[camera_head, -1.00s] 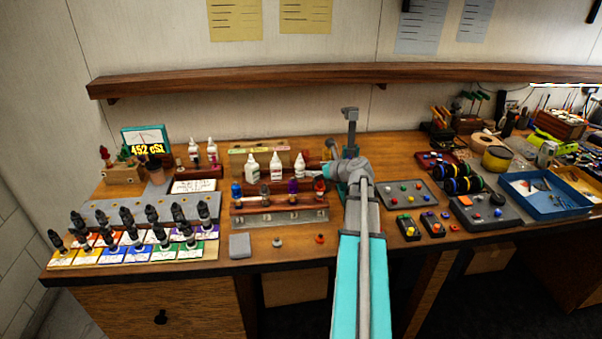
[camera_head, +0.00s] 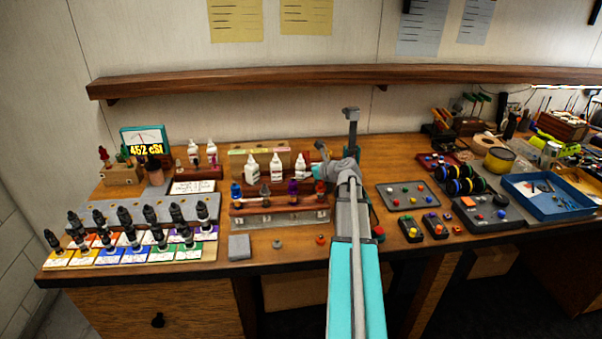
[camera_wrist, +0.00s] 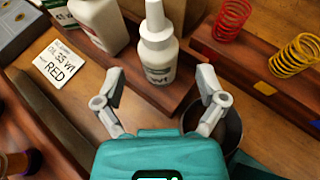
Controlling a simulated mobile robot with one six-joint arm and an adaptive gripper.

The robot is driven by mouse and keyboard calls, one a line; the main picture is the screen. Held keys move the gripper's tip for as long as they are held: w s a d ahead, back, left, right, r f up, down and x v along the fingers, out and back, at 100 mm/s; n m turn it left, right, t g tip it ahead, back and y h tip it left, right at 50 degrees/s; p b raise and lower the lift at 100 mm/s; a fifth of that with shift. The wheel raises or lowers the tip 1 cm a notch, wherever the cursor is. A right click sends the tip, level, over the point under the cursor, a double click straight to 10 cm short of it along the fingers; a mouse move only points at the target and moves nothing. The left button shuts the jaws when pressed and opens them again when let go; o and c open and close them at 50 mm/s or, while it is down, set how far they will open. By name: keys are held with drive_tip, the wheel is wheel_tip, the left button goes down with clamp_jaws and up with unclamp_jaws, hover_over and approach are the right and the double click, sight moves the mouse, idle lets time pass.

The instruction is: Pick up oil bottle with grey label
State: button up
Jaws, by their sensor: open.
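Several white oil bottles with pointed caps stand in a row at the middle of the bench; the rightmost one (camera_head: 300,168) is beside my gripper (camera_head: 323,160). In the wrist view a white bottle (camera_wrist: 158,58) with a dark greyish label band stands upright just ahead of my gripper (camera_wrist: 160,85). My gripper's fingers are open, spread to either side of and short of this bottle. A second white bottle (camera_wrist: 101,22) stands close on its left, partly cut off. The label colours are too small to tell in the head view.
A paper card reading RED (camera_wrist: 59,64) lies left of the fingers. A wooden rack with a red spring (camera_wrist: 232,18) and a yellow spring (camera_wrist: 295,56) is at the right. A round dark cup (camera_wrist: 226,130) lies partly behind the right finger. A wooden shelf (camera_head: 240,80) runs above the bench.

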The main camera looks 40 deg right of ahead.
sight(304, 170)
drive_tip(key=shift+b+x, duration=0.45)
drive_tip(key=shift+x, duration=1.15)
drive_tip(key=shift+f, duration=0.1)
drive_tip(key=shift+s, duration=0.1)
drive_tip(key=shift+c, duration=0.3)
clamp_jaws()
drive_tip(key=shift+r, duration=0.2)
